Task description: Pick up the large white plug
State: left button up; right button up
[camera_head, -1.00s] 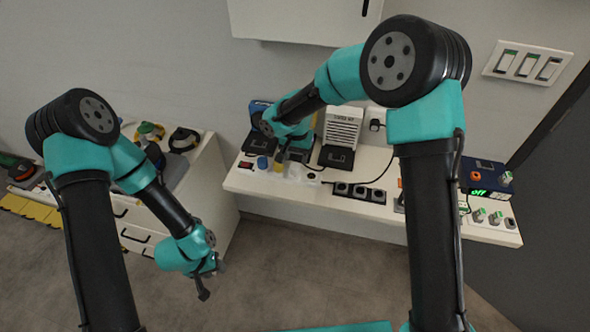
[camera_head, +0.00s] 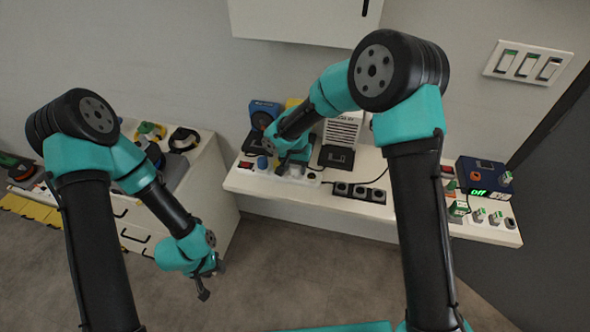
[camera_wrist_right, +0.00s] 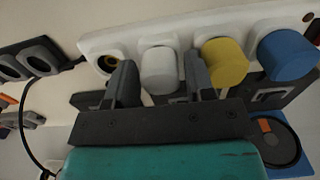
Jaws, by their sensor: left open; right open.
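The large white plug (camera_wrist_right: 160,70) stands in a white socket strip (camera_wrist_right: 130,38) in the right wrist view, between an empty round socket and a yellow plug (camera_wrist_right: 224,62). My right gripper (camera_wrist_right: 158,82) is open, with one finger on each side of the white plug. I cannot tell whether the fingers touch it. In the head view the white plug (camera_head: 296,170) is partly hidden by my right gripper (camera_head: 294,160). My left gripper (camera_head: 208,282) is open and empty above the floor, away from the shelf.
A blue plug (camera_wrist_right: 288,55) stands beyond the yellow one. A black socket strip (camera_head: 358,191) lies to the right on the white shelf (camera_head: 400,212). A blue box with a green "off" display (camera_head: 482,178) stands further right. The floor in front is clear.

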jog(key=shift+c, duration=0.3)
jog(key=c, duration=0.8)
jog(key=shift+c, duration=0.2)
jog(key=shift+r, duration=0.5)
notch_tip(320, 180, up, 3)
jog(key=shift+f, duration=0.1)
jog(key=s+a+r, duration=0.1)
jog(key=s, duration=1.5)
jog(key=shift+a, duration=0.15)
jog(key=shift+r, duration=0.1)
